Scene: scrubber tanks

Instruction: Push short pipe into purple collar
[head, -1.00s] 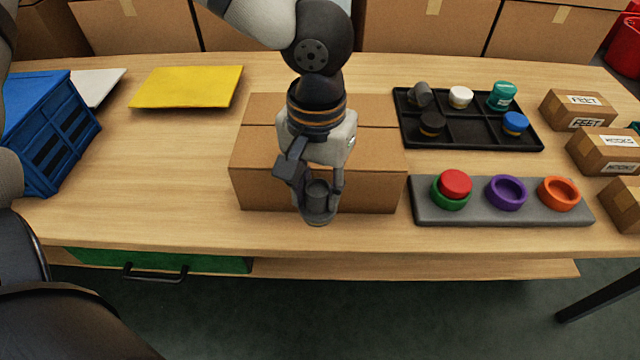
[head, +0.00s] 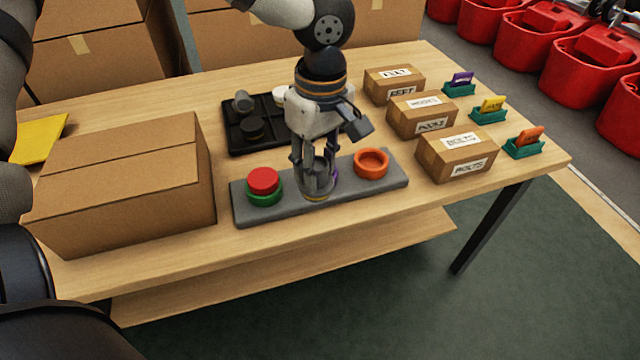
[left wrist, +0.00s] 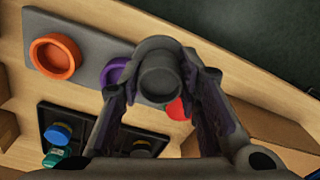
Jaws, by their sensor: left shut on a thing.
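My left gripper (head: 317,172) is shut on a dark grey short pipe (head: 316,184), held upright over the middle of the grey collar base (head: 219,208). The pipe shows end-on between the fingers in the left wrist view (left wrist: 160,77). The purple collar (head: 334,167) is mostly hidden behind the gripper and pipe in the head view. In the left wrist view the purple collar (left wrist: 112,73) shows partly, just left of the pipe and overlapped by the finger. I cannot tell whether the pipe touches it. My right gripper is not in view.
On the same base stand a green collar (head: 264,197) with a red piece (head: 263,180) in it, and an orange collar (head: 371,163). A black compartment tray (head: 232,141) lies behind. A large cardboard box (head: 120,185) stands left; small labelled boxes (head: 455,158) stand right.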

